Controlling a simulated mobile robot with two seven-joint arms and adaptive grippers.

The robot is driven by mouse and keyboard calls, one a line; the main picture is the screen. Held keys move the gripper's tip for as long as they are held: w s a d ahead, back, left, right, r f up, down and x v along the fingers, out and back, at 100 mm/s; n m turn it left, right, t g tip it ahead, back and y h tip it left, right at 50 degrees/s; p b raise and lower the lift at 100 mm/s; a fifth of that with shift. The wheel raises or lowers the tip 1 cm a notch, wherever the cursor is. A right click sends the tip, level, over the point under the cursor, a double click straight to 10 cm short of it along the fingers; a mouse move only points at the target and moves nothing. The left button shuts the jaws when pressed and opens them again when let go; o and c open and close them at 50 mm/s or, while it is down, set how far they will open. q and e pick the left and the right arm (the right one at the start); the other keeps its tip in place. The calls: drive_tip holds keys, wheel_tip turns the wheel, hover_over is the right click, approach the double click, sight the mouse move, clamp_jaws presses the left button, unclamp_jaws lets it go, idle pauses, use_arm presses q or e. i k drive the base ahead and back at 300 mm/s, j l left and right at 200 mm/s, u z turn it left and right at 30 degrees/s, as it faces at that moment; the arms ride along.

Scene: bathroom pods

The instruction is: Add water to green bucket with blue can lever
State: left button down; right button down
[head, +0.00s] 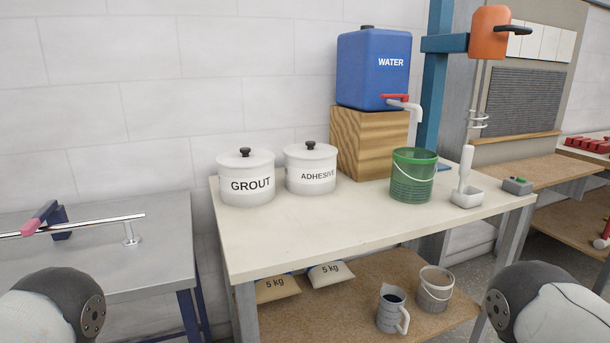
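A blue water can (362,75) marked WATER stands on a wooden block (366,150) at the back right of the white table. Its red lever (394,98) sits above a white spout (406,108) on the can's right front. The green bucket (411,177) stands upright on the table, in front of the spout's side and below it. No water stream shows at the spout. Parts of my arms show at the lower left and lower right corners, but neither gripper is in view.
White pots marked GROUT (247,178) and ADHESIVE (311,168) stand left of the block. A white scoop (466,182) and a small grey control box (517,186) are right of the bucket. An orange mixer (490,32) hangs above. The table's front (310,230) is clear.

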sight(404, 97)
drive_tip(key=i+l+z, duration=0.35)
drive_tip(key=i+l, duration=0.3)
drive_tip(key=i, duration=0.1)
